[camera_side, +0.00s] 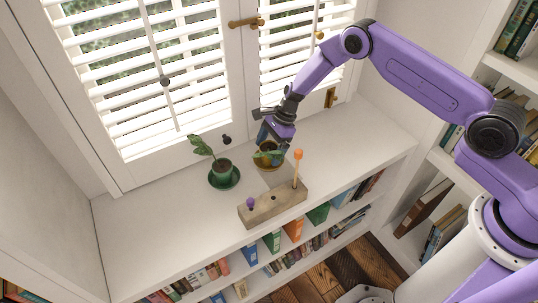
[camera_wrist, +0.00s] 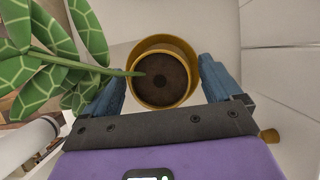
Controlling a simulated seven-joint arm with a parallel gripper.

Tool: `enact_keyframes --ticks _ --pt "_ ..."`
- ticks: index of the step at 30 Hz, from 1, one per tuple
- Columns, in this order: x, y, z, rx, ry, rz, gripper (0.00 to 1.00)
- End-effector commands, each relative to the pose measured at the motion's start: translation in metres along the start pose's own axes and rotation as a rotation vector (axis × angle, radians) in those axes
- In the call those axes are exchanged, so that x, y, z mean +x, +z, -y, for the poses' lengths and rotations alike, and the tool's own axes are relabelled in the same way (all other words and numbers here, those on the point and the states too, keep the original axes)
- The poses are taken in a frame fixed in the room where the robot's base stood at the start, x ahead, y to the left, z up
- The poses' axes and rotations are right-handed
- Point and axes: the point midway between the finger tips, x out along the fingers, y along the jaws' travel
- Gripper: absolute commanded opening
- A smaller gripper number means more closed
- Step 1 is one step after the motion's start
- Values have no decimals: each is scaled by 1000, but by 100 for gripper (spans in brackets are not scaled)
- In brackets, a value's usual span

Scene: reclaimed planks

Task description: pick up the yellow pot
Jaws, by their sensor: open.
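The yellow pot (camera_side: 266,162) stands on the white shelf top near the window, with dark soil and green leaves. In the wrist view the yellow pot (camera_wrist: 150,94) is seen from above, with a green stem crossing its rim to large patterned leaves (camera_wrist: 40,60) at the left. My gripper (camera_side: 272,138) is directly over the pot in the side view and hides part of it. In the wrist view my gripper (camera_wrist: 161,72) is open, one blue finger on each side of the pot. I cannot tell whether either finger touches it.
A green pot (camera_side: 221,172) with a leafy plant stands on a saucer to the left. A wooden block (camera_side: 272,207) with an orange-topped peg (camera_side: 297,168) and a purple knob (camera_side: 250,202) lies in front. Window shutters (camera_side: 150,75) stand behind. The shelf top's left side is clear.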

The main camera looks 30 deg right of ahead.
Motion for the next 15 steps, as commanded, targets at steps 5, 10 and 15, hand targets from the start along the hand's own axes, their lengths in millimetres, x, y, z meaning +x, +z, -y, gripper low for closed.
enact_keyframes --ticks 5,10,15 --pt "4 0 0 0 -1 0 92" --pt "4 0 0 0 -1 0 82" --pt "4 0 0 0 -1 0 27"
